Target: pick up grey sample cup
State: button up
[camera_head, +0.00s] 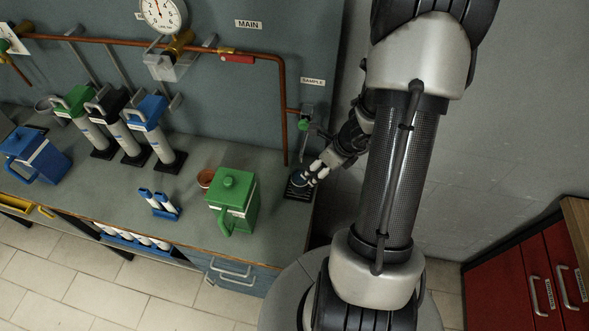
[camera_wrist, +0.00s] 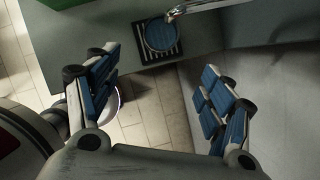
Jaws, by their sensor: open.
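In the wrist view, a round thing with a pale rim and a dark bluish inside (camera_wrist: 161,34), apparently the sample cup, sits on a black slotted grate (camera_wrist: 139,54). Its grey colour is not clear. In the head view, the grate (camera_head: 293,193) lies at the bench's right end, below the tap marked SAMPLE, and my gripper (camera_head: 315,174) partly covers the cup. In the wrist view my gripper (camera_wrist: 160,66) has its fingers spread wide with nothing between them. The cup shows above the fingertips in the picture, apart from them.
The sample tap (camera_head: 304,125) stands over the grate; its metal spout (camera_wrist: 195,8) reaches near the cup. A green jug (camera_head: 233,197) and a small orange-brown cup (camera_head: 205,178) stand left of the grate. The wall (camera_head: 450,180) is close on the right.

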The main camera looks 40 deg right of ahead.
jog(key=b, duration=0.5)
send_over(306, 192)
jog(key=f, duration=1)
jog(key=shift+w+d+f, duration=0.25)
jog(key=shift+d+f, duration=0.05)
jog(key=shift+f, duration=0.05)
jog(key=shift+b+x, duration=1)
jog(key=shift+x, duration=2)
jog(key=shift+w+a+r, duration=0.1)
jog(key=c, duration=1.2)
jog(key=shift+r, duration=0.1)
